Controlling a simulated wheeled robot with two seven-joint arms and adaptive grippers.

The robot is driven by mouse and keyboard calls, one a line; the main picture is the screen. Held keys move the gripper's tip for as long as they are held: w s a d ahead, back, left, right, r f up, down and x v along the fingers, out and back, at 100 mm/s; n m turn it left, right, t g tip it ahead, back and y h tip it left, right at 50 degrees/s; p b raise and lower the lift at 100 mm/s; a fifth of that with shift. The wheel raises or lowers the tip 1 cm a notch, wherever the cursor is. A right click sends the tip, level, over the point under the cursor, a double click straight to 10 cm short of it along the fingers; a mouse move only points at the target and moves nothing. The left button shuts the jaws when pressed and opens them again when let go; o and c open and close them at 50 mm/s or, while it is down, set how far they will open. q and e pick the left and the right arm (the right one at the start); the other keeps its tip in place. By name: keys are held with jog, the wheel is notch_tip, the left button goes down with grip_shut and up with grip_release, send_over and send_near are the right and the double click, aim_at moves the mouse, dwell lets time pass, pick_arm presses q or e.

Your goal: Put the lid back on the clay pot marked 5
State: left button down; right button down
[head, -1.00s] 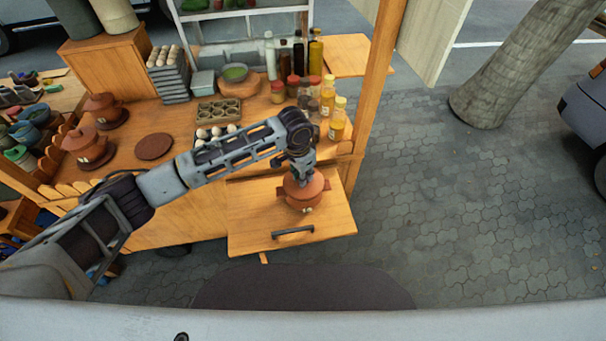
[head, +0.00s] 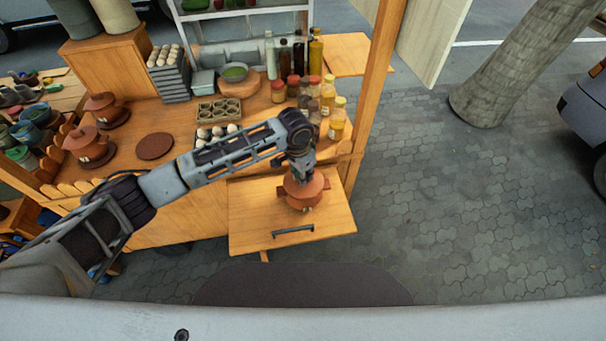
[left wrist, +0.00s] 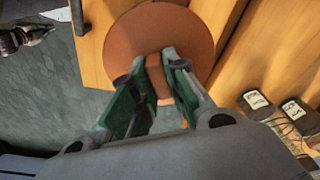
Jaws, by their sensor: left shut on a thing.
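A round reddish-brown clay lid (head: 313,186) shows under my left gripper (head: 300,178) in the head view. My left gripper is shut on the lid's raised grip. A clay pot (head: 303,205) stands below the lid on the pull-out wooden board. Its number is too small to read. In the left wrist view the lid (left wrist: 135,35) is a flat disc, with the green-padded fingers of my left gripper (left wrist: 160,72) closed at its middle; it hides the pot. I cannot tell whether the lid touches the pot's rim. My right gripper is not in view.
The pull-out board (head: 255,215) has a dark handle (head: 293,231) at its front. Two lidded clay pots and a flat brown disc (head: 155,146) are on the counter at left. Bottles and jars (head: 328,95) stand close behind the arm. The board's left part is clear.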

pick_arm(q)
jog(key=shift+f+p, duration=0.15)
jog(key=shift+p, duration=0.9)
dwell(1.7)
dwell(0.3)
jog(key=c, duration=1.3)
grip_release()
jog(key=o, duration=0.4)
jog(key=shift+o, duration=0.2)
jog(key=shift+r, duration=3.5)
